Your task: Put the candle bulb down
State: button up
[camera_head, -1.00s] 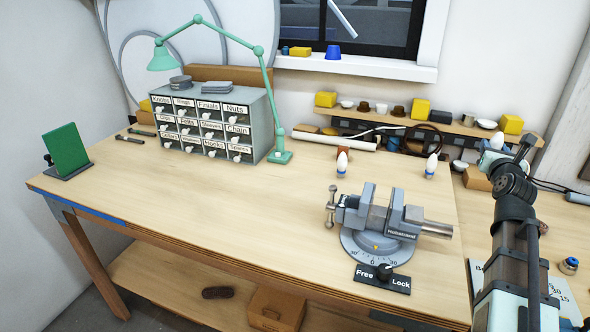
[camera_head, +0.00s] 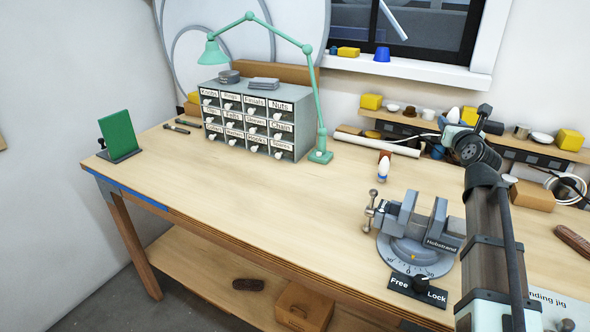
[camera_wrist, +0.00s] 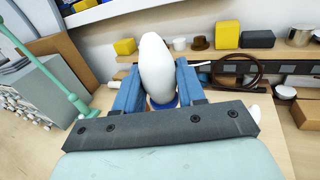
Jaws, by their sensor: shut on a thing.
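The candle bulb (camera_wrist: 157,68) is white and pointed and stands upright between the blue jaws of my gripper (camera_wrist: 160,92) in the wrist view. Its lower end is mostly hidden by the jaws; some blue and orange shows there. In the head view the held bulb (camera_head: 453,115) shows as a white tip at my gripper (camera_head: 452,127), in front of the back shelf. The gripper is shut on it. I cannot tell how high it is above the bench.
A grey vise (camera_head: 415,235) stands at the front right of the bench, with a Free/Lock plate (camera_head: 418,290). A drawer cabinet (camera_head: 258,120) and green lamp (camera_head: 320,156) stand at the back left. The back shelf (camera_head: 400,118) holds small parts. The bench's left middle is clear.

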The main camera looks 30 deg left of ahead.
aim_at(312, 199)
jog(key=s+a+n+g+y, duration=0.2)
jog(key=s+a+y, duration=0.1)
jog(key=a, duration=1.1)
jog(key=s+a+n+g+y, duration=0.2)
jog(key=s+a+n, duration=0.1)
jog(key=a, duration=1.2)
jog(key=s+a+n+g+y, duration=0.2)
jog(key=s+a+y, duration=0.15)
jog(key=a, duration=1.05)
jog(key=shift+s+a+f, duration=0.1)
jog(key=shift+f, duration=5.2)
jog(key=shift+s+a+f, duration=0.1)
jog(key=shift+f, duration=5.15)
jog(key=shift+f, duration=0.1)
jog(key=o, duration=1.1)
jog(key=shift+o, duration=0.3)
jog(key=v, duration=1.2)
jog(key=shift+r, duration=0.3)
